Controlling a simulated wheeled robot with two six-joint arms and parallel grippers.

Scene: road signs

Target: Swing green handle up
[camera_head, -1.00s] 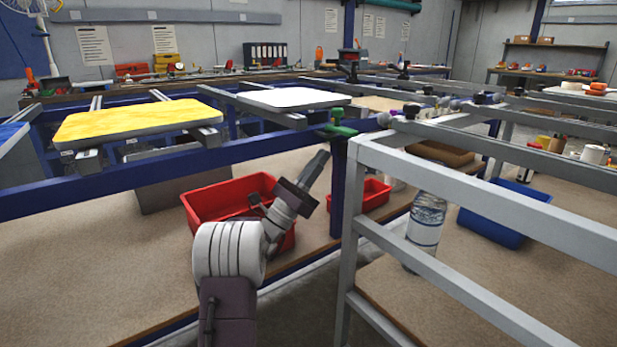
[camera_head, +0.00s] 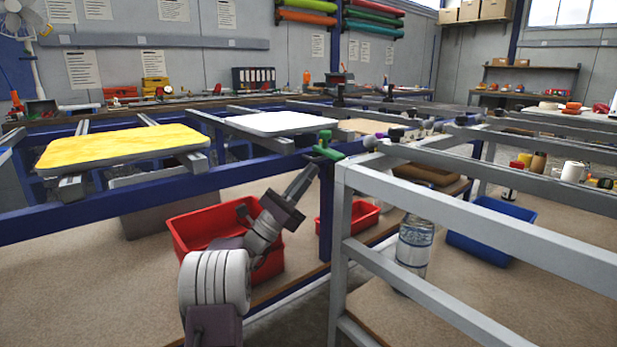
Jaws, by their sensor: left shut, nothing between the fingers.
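The green handle (camera_head: 327,146) is a small clamp-like lever at the corner of the blue frame (camera_head: 240,176), just left of the grey rail frame. Its upper part stands up and its lower part reaches toward the right. My left gripper (camera_head: 311,168) is shut and empty. Its tip is just below and left of the green handle, pointing up toward it; I cannot tell whether they touch. My right gripper is not in view.
A yellow panel (camera_head: 121,147) and a white panel (camera_head: 280,123) lie on the blue frame. The grey rail frame (camera_head: 470,225) stands close on the right. A red bin (camera_head: 190,230), a smaller red bin (camera_head: 362,219), a blue bin (camera_head: 487,240) and a bottle (camera_head: 415,246) are on lower shelves.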

